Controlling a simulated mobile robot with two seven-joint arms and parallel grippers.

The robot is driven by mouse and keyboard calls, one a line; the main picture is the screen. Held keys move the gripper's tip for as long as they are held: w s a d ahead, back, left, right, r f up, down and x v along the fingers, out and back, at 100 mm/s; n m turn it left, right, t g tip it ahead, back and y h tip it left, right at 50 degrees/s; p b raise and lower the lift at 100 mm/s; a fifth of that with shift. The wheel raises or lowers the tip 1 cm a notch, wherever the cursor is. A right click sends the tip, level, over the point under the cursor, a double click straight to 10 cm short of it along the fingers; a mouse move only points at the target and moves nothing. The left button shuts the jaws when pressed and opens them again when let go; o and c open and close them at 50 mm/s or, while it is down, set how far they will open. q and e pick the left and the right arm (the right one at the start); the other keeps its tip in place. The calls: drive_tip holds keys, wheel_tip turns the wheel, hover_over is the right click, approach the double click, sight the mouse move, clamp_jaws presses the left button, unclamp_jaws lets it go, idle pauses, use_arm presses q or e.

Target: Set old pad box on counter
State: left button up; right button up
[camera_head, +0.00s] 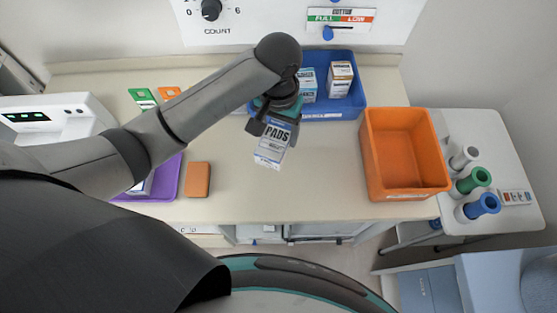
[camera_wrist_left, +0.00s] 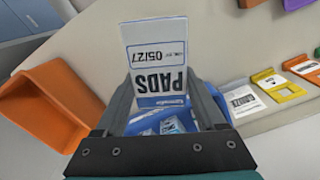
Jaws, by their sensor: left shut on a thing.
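My left gripper (camera_head: 275,118) is shut on a white and blue box marked PADS (camera_head: 271,147). It holds the box by its upper end, over the counter (camera_head: 232,209) in front of the blue bin. In the left wrist view the pad box (camera_wrist_left: 157,60) sits between both fingers, and its label reads PADS and 05/27. I cannot tell from these views whether the box touches the counter. My right gripper is not in view.
A blue bin (camera_head: 331,116) with other boxes is behind the gripper. An orange bin (camera_head: 410,193) stands to the right, empty as seen. A purple tray (camera_head: 167,185) and an orange-brown block (camera_head: 198,179) lie to the left. The counter's front middle is clear.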

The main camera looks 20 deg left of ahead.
use_arm(q)
wheel_tip(320, 180, down, 10)
drive_tip(key=shift+f+b, duration=0.25)
drive_tip(key=shift+b, duration=0.4)
drive_tip(key=shift+f+b, duration=0.4)
drive_tip(key=shift+f, duration=1.5)
drive_tip(key=shift+f, duration=0.2)
drive_tip(key=o, duration=1.4)
drive_tip(key=shift+r, duration=0.1)
wheel_tip(320, 180, up, 12)
drive_tip(key=shift+r+p, duration=0.15)
drive_tip(key=shift+p, duration=0.95)
